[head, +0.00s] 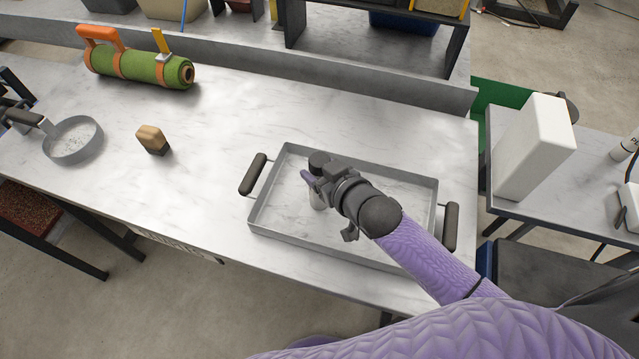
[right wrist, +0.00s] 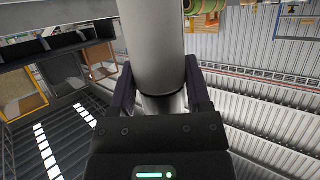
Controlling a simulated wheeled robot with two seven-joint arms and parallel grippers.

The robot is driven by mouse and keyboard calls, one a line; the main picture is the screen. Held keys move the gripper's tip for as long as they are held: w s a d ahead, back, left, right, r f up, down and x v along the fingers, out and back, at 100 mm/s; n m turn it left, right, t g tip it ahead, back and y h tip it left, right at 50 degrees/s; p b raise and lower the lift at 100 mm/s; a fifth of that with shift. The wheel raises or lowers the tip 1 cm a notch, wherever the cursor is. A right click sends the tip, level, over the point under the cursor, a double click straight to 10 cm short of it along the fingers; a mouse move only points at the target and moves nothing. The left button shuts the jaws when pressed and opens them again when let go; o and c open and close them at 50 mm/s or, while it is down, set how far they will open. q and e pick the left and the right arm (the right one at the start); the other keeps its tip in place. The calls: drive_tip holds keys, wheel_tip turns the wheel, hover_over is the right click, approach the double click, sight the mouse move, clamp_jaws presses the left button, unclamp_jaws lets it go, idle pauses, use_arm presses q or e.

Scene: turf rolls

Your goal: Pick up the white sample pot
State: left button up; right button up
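The white sample pot (head: 318,199) shows as a pale cylinder below my right gripper in the head view, over the grey tray (head: 284,230). My right gripper (head: 311,181) hides its upper part. In the right wrist view the pot (right wrist: 151,45) is a large smooth grey-white cylinder with a narrower shaded part towards the palm. My right gripper's dark fingers (right wrist: 161,85) lie along both its sides and appear shut on it. I cannot tell whether its base touches the tray. My left gripper is not in view.
The tray has raised walls and two black handles. Left on the bench are a small tan-and-black block (head: 152,139), a round grey pan (head: 73,140) and a strapped green turf roll (head: 140,66). A white box (head: 535,150) stands on the right table. The bench's middle is clear.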

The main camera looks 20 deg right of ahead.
clamp_jaws()
